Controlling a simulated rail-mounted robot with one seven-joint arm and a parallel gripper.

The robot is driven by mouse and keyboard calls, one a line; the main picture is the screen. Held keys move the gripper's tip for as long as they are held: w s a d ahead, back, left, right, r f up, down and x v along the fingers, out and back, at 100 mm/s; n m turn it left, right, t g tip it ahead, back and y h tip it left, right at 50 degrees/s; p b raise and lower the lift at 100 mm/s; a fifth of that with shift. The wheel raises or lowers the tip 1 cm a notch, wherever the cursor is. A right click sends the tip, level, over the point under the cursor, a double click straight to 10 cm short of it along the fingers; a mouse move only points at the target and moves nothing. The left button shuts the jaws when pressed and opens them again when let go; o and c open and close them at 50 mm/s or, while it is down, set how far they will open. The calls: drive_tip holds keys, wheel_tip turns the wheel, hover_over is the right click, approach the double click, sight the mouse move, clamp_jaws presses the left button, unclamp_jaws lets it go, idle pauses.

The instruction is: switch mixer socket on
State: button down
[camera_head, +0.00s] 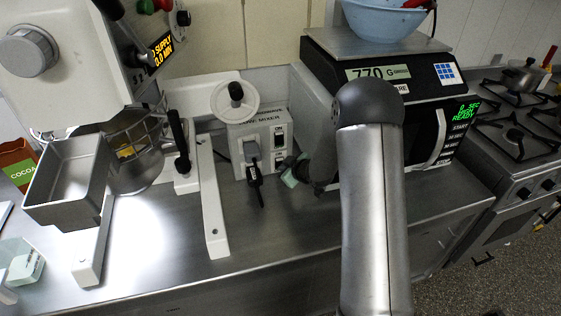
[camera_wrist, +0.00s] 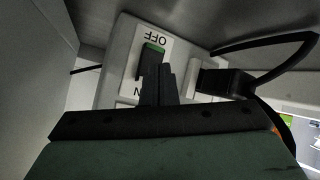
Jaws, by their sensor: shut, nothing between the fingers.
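The white socket box (camera_head: 262,138) stands on the steel counter against the wall, with partly readable lettering including "MIXER" on top. Its front has rocker switches at the right (camera_head: 279,136) and a plugged-in black plug (camera_head: 254,172). In the wrist view, upside down, a dark rocker switch with a green edge (camera_wrist: 153,58) sits between an OFF label and a partly hidden label ending in N. My gripper (camera_wrist: 162,75) is shut and empty, its fingertips in front of the rocker's lower part in that view. Contact and the rocker's position cannot be told. My gripper's greenish body also shows in the head view (camera_head: 291,176).
The plug and cable (camera_wrist: 228,82) are close beside my fingers in the wrist view. The microwave (camera_head: 318,110), carrying a scale and blue bowl (camera_head: 385,20), stands to the right. The mixer (camera_head: 135,150) stands left. Counter in front of the socket is clear.

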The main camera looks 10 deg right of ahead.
drive_tip(key=shift+w, duration=0.1)
drive_tip(key=shift+w, duration=0.3)
drive_tip(key=shift+w+r, duration=0.1)
drive_tip(key=shift+w, duration=0.2)
idle(0.5)
idle(0.3)
drive_tip(key=shift+s+b, duration=0.3)
drive_tip(key=shift+s, duration=0.45)
drive_tip(key=shift+s, duration=0.1)
drive_tip(key=shift+s+d+f+b, duration=0.1)
drive_tip(key=shift+s+f+b, duration=0.2)
drive_tip(key=shift+s+b, duration=0.05)
drive_tip(key=shift+s+d+f+b, duration=0.1)
drive_tip(key=shift+s+b, duration=0.3)
drive_tip(key=shift+s, duration=0.6)
drive_tip(key=shift+s+d+f+b, duration=0.1)
drive_tip(key=shift+s+b, duration=0.3)
drive_tip(key=shift+s, duration=0.6)
